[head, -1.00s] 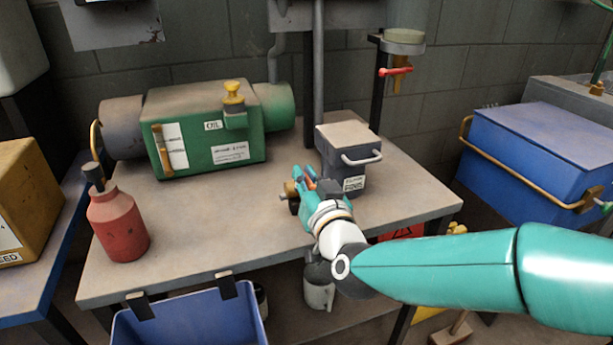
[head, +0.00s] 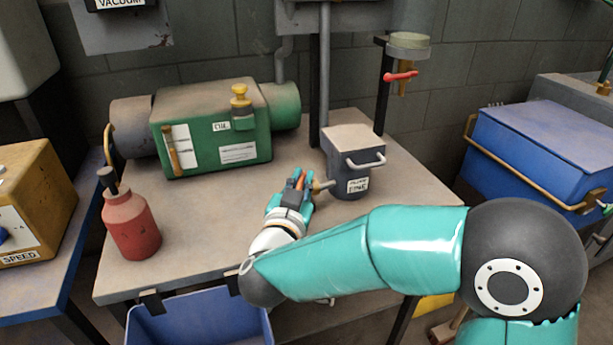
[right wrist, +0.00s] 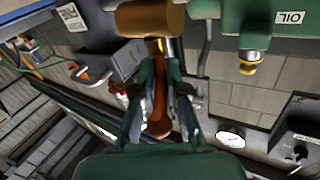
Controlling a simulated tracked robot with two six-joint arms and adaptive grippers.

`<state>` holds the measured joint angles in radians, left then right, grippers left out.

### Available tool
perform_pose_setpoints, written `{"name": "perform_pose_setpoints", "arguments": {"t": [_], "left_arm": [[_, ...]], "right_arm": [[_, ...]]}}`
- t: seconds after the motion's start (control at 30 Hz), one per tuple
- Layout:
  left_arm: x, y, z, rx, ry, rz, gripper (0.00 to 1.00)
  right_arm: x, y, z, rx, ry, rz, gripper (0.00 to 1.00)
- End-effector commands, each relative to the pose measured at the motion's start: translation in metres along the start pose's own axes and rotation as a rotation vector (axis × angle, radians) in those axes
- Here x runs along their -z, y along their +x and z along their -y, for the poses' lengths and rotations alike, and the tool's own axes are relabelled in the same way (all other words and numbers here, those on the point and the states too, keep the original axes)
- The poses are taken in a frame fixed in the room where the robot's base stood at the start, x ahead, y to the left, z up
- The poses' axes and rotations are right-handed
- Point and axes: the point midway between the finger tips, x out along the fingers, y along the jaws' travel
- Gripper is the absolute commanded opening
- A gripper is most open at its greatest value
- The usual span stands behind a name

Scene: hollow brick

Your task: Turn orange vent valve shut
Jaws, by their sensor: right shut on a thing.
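My right gripper (head: 297,186) is shut on the orange valve lever (head: 300,179), just left of the dark grey canister (head: 349,178) on the bench. In the right wrist view the lever (right wrist: 159,108) runs between the two fingers (right wrist: 160,85), and a brass valve body (right wrist: 150,18) is at its upper end. In the head view a brass stub (head: 322,186) shows between the gripper and the canister. The fingers hide much of the lever and valve there. My left gripper is in neither view.
A green oil unit (head: 214,135) and a red oil can (head: 131,225) stand on the bench (head: 215,230). A blue bin (head: 190,318) hangs at its front edge. A red lever (head: 400,76) is on the post behind. A blue chest (head: 535,145) stands right.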

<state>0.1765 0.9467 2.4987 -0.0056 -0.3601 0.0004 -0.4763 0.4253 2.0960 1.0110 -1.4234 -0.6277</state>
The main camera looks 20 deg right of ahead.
Motion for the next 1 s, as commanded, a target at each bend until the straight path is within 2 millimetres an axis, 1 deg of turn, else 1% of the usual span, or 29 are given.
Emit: {"name": "perform_pose_setpoints", "arguments": {"t": [0.47,0.5,0.57,0.6,0.63,0.9,1.0], "left_arm": [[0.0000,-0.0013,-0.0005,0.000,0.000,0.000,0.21],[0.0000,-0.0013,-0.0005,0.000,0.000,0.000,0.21],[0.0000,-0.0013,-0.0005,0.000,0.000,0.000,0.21],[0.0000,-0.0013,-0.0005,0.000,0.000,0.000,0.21],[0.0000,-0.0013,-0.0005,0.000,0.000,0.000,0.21],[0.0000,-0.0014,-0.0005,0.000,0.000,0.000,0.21],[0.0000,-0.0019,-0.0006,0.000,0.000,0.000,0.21]], "right_arm": [[-0.0002,-0.0001,0.0004,-0.024,0.000,-0.005,0.00],[-0.0002,-0.0001,0.0003,-0.023,0.000,-0.005,0.15],[-0.0002,-0.0001,0.0003,-0.023,0.000,-0.005,0.25],[-0.0001,0.0000,0.0002,-0.023,0.000,-0.005,0.32],[-0.0001,0.0000,0.0002,-0.023,0.000,-0.005,0.36],[0.0000,-0.0001,0.0001,-0.023,0.000,-0.005,0.36],[-0.0001,-0.0032,0.0006,-0.022,0.000,-0.005,0.36]]}}
